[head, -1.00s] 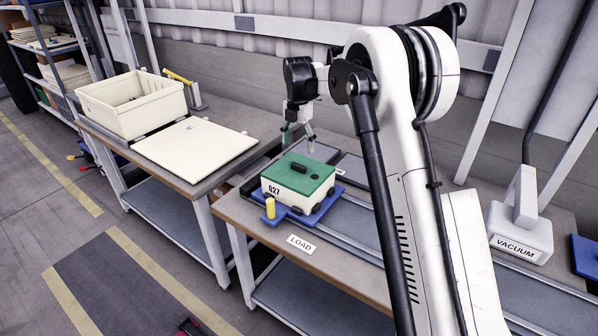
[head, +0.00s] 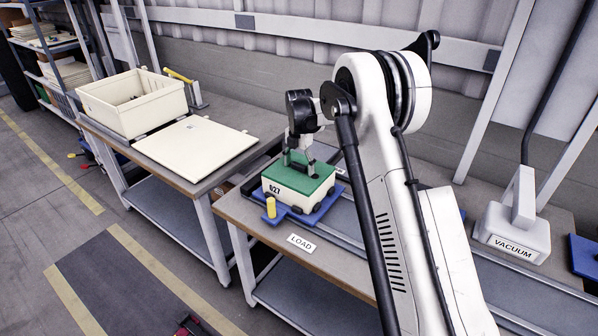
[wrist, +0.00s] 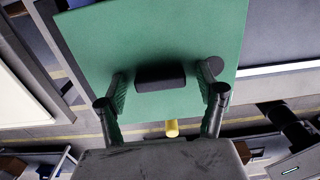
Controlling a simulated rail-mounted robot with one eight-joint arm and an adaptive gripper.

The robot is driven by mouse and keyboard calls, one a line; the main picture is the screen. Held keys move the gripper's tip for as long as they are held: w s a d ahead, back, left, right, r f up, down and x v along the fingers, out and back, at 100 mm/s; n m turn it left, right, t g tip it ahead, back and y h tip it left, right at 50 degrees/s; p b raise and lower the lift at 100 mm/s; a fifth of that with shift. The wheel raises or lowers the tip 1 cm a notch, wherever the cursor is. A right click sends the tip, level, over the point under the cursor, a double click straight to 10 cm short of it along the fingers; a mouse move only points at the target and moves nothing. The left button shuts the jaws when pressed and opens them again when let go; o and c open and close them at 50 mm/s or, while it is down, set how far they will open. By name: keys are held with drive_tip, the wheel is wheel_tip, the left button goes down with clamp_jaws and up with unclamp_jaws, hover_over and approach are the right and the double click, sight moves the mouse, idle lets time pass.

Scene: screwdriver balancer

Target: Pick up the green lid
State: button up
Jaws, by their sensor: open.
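The green lid (head: 284,178) sits on top of a cream box (head: 285,198) marked 027, which stands on a blue base on the table marked LOAD. My gripper (head: 299,171) is open and pointing down, low over the lid. In the wrist view the lid (wrist: 150,30) fills the upper middle, and its black handle (wrist: 161,77) lies between the two spread fingers of my gripper (wrist: 162,90), with a gap on each side. In the head view the gripper hides the handle. I cannot tell whether the fingertips touch the lid.
A yellow peg (head: 271,207) stands on the blue base (head: 296,214) at the box's front corner. A large cream bin (head: 135,113) and a flat cream panel (head: 195,149) rest on the left table. A VACUUM unit (head: 513,235) stands at the right.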

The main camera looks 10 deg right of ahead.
sight(298, 165)
drive_tip(key=c, duration=1.6)
drive_tip(key=shift+r, duration=0.1)
drive_tip(key=shift+c, duration=0.2)
drive_tip(key=shift+r, duration=0.25)
drive_tip(key=r, duration=0.2)
drive_tip(key=r+b, duration=0.1)
drive_tip(key=shift+s+a+r, duration=0.2)
drive_tip(key=shift+a+r, duration=0.05)
drive_tip(key=shift+r, duration=0.15)
drive_tip(key=s+a+r+b, duration=0.1)
drive_tip(key=s+a+r, duration=0.5)
drive_tip(key=s+a, duration=0.1)
drive_tip(key=shift+a+r, duration=0.3)
drive_tip(key=shift+a, duration=0.4)
drive_tip(key=shift+s, duration=0.1)
